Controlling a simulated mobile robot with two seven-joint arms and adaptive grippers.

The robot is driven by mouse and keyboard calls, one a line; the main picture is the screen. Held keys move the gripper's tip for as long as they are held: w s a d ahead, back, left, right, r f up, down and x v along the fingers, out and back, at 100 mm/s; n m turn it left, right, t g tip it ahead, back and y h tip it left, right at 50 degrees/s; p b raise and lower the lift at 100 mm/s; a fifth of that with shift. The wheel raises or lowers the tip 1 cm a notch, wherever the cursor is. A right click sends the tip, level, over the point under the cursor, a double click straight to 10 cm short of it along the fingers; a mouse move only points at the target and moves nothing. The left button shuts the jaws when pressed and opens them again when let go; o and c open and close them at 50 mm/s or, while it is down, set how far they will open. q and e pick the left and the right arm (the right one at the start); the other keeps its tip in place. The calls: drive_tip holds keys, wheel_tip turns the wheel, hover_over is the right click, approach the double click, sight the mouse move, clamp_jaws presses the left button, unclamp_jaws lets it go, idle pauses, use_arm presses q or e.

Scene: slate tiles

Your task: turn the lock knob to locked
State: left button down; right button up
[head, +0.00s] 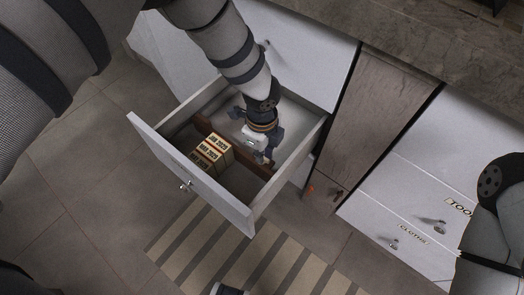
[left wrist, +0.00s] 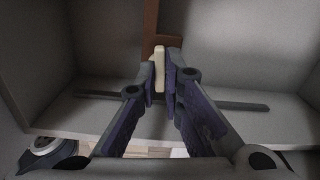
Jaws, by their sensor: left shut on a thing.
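My left gripper (head: 262,155) reaches down into the open drawer (head: 190,172), at its back right part. In the left wrist view the left gripper (left wrist: 168,70) is shut on a small upright cream-coloured piece (left wrist: 159,57). Brown wood stands just behind this piece. I cannot tell whether it is the lock knob; no clearly marked lock knob shows. A small orange-red spot (head: 311,188) shows at the lower part of the wooden panel (head: 375,115).
Labelled boxes (head: 212,151) stand in the drawer's front left part, beside a brown divider. The drawer walls rise close around my gripper. To the right are white drawer fronts, one labelled clothes (head: 400,233). A striped rug (head: 250,255) lies on the tiled floor.

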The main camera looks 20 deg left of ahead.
use_arm(q)
drive_tip(key=shift+m, duration=0.5)
idle(0.3)
drive_tip(key=c, duration=1.7)
unclamp_jaws()
drive_tip(key=shift+r, duration=0.1)
wheel_tip(320, 180, up, 12)
drive_tip(key=shift+f, duration=0.1)
